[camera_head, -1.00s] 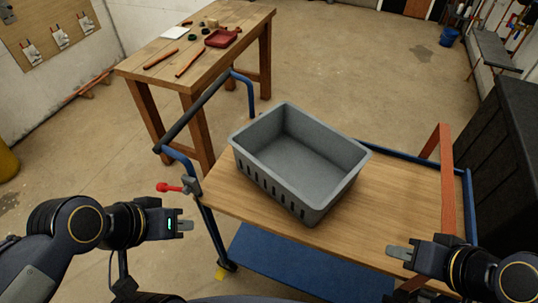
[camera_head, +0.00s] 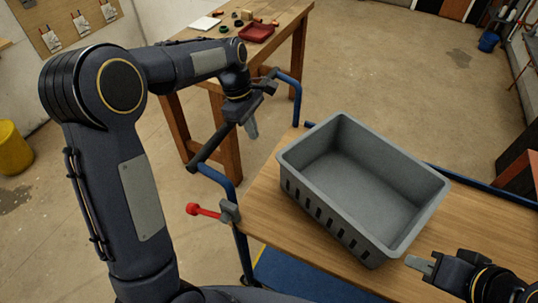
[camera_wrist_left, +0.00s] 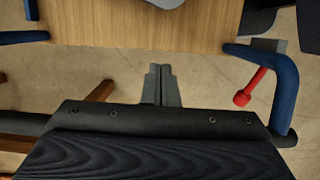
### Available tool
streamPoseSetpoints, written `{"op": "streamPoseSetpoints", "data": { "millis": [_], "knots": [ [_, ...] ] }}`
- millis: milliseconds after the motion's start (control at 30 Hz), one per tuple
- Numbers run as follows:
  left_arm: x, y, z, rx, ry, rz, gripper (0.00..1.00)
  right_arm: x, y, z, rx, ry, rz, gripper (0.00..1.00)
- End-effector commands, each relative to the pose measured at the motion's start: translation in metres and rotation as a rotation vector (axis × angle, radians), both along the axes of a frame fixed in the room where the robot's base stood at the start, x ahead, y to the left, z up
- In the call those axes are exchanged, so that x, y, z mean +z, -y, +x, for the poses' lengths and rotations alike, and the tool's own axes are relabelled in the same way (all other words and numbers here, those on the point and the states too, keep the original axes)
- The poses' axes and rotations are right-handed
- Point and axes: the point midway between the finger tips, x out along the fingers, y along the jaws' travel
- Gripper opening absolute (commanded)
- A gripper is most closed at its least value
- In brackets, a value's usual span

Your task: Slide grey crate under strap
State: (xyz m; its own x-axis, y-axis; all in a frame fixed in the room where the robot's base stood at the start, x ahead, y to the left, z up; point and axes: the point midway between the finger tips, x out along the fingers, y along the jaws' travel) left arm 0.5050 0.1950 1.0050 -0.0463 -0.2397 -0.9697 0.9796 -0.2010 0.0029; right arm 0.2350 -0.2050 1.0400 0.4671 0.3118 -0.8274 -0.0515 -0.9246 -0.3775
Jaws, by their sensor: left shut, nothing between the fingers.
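The grey crate (camera_head: 322,222) sits empty and upright on the wooden cart top (camera_head: 262,205); its edge also shows in the left wrist view (camera_wrist_left: 163,3). My left gripper (camera_head: 252,130) is shut and empty, pointing down near the cart's handle, apart from the crate. Its fingertips show in the left wrist view (camera_wrist_left: 160,72). My right gripper (camera_head: 418,265) is by the crate's near right corner; its finger gap is unclear.
The cart's handle has blue tubes (camera_head: 222,183) and a black bar (camera_head: 207,150). A red-knobbed clamp (camera_head: 203,210) sticks out at the cart's left corner. A workbench (camera_head: 224,40) with tools and a red tray (camera_head: 257,32) stands behind. Open floor lies beyond the cart.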

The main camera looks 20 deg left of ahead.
Motion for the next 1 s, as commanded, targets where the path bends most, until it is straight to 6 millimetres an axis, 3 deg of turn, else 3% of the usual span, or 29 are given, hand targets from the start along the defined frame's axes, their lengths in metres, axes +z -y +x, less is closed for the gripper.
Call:
{"op": "streamPoseSetpoints", "data": {
  "millis": [167,600,800,1000],
  "knots": [
    [-0.017,0.004,0.000,0.007,-0.010,0.003,0.00,0.001,0.000,0.000,0.000,0.000,0.000,0.27],
    [-0.100,0.028,-0.005,0.003,-0.008,0.001,0.00,0.009,0.000,0.000,0.000,0.000,0.000,0.27],
    [-0.096,0.055,-0.010,0.004,-0.005,0.002,0.00,0.017,0.000,0.000,0.000,0.000,0.000,0.27],
    [-0.098,0.064,-0.012,0.005,-0.004,0.002,0.00,0.018,0.000,0.000,0.000,0.000,0.000,0.27]
  ]
}}
